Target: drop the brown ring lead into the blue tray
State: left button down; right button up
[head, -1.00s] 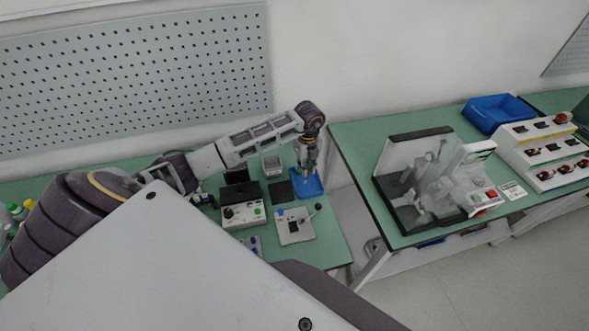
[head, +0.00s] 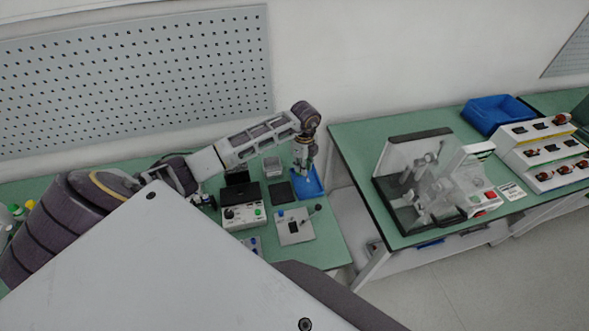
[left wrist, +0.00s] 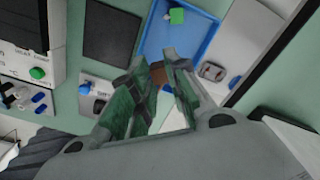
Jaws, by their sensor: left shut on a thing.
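The blue tray (head: 313,189) lies at the right end of the near green bench, and it also shows in the left wrist view (left wrist: 205,45). My left gripper (head: 304,172) points down over the tray in the head view. In the left wrist view its fingers (left wrist: 164,85) are closed on a small brown piece, the brown ring lead (left wrist: 158,73). Most of the lead is hidden by the fingers. A green clip-like piece (left wrist: 176,15) shows inside the tray at its far side. My right gripper is in neither view.
A dark square pad (head: 279,192) lies beside the tray. A test box (head: 243,214) and a plate with a lever (head: 294,226) stand nearer. A gap separates this bench from the right bench, which carries a clear-covered fixture (head: 435,185) and another blue bin (head: 497,112).

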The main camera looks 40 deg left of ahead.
pick_arm(q)
jog(key=shift+f, duration=0.15)
jog(key=shift+f+b, duration=2.25)
jog(key=shift+f, duration=0.6)
jog(key=c, duration=1.3)
grip_release()
jog(key=shift+r, duration=0.15)
jog(key=shift+r, duration=5.9)
jog(key=shift+f, duration=0.1)
